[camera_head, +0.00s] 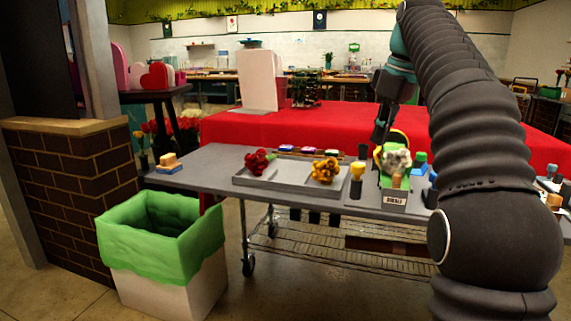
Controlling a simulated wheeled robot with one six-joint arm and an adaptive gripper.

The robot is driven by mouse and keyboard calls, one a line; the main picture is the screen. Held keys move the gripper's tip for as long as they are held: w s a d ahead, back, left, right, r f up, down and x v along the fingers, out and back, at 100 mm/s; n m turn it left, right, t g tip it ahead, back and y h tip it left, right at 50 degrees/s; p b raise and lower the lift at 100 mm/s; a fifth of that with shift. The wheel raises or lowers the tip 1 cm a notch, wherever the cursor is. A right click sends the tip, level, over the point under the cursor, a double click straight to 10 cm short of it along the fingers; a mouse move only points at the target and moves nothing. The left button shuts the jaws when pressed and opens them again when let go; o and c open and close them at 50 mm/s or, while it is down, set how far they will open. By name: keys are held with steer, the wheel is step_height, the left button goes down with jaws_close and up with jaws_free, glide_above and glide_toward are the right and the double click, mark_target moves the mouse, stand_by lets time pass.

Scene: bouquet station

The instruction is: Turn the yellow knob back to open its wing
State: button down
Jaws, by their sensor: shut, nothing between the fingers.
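A small yellow knob-like piece (357,171) stands upright on a dark base on the grey table (215,172), just left of a green and grey stand (393,200) with a white label. I cannot tell for sure that this piece is the task's knob, and I cannot make out its wing. My gripper (381,137) hangs fingers down above and behind the stand, apart from the yellow piece, to its right and higher. It is shut and empty. A yellow curved piece (404,138) shows partly behind my gripper.
A grey tray (285,183) holds red flowers (258,161) and orange flowers (326,170). White blooms (395,158) sit at the stand. Blue and green blocks (419,163) lie to its right. A green-lined bin (160,235) stands at the front left. A red-covered table (290,130) lies behind.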

glide_above(357, 168)
steer(key=s+a, duration=0.2)
steer(key=a+r+m+h, duration=0.1)
steer(key=m+h, duration=0.1)
steer(key=m, duration=0.3)
steer(key=shift+w+d+f+m+t+h+b, duration=0.1)
steer(key=shift+d+f+m+b, duration=0.2)
steer(key=shift+f+m, duration=0.9)
steer(key=shift+w+d+f+m+t+h+b, duration=0.15)
steer(key=shift+f+m+b, duration=0.3)
steer(key=shift+f+m, duration=0.7)
steer(key=shift+w+d+f+m+t+h+b, duration=0.1)
steer(key=shift+d+f+m+b, duration=0.2)
steer(key=shift+f+m, duration=0.9)
steer(key=shift+s+d+r+p, duration=0.1)
steer(key=shift+s+d+p, duration=0.25)
steer(key=shift+d+p, duration=0.55)
steer(key=shift+d, duration=0.3)
steer(key=shift+s, duration=0.1)
